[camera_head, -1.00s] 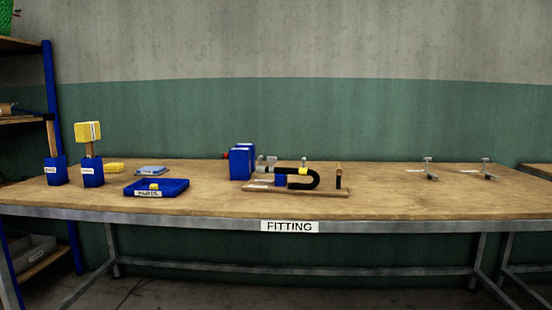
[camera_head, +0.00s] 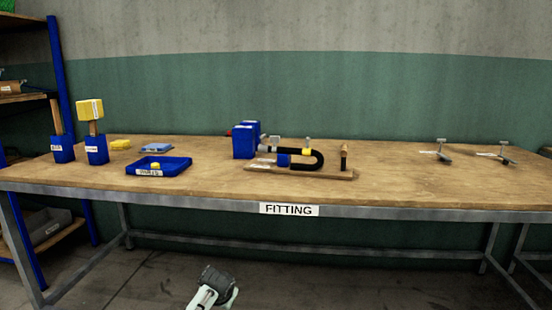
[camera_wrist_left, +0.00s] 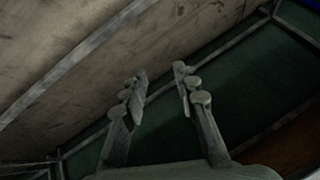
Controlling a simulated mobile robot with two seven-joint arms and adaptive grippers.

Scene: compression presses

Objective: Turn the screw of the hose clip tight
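On the wooden board (camera_head: 330,173) in the middle of the bench lies a bent black hose (camera_head: 320,158). A yellow band with a small grey upright piece, seemingly the hose clip and its screw (camera_head: 307,146), sits on its upper run; fine detail is too small to tell. A blue block (camera_head: 283,159) is beside it. My left gripper (camera_wrist_left: 160,75) is empty, its two fingers apart, with a table's underside behind it. In the head view an arm end (camera_head: 218,280), seemingly my left, shows low in front of the bench, well away from the hose. My right gripper is not in view.
The fitting bench (camera_head: 400,195) carries a blue parts tray (camera_head: 175,168), blue holders with tools (camera_head: 97,155), and blue boxes (camera_head: 244,143) behind the board. Two grey metal pieces (camera_head: 442,150) (camera_head: 505,153) stand at right. Bare bench top lies between them and the board.

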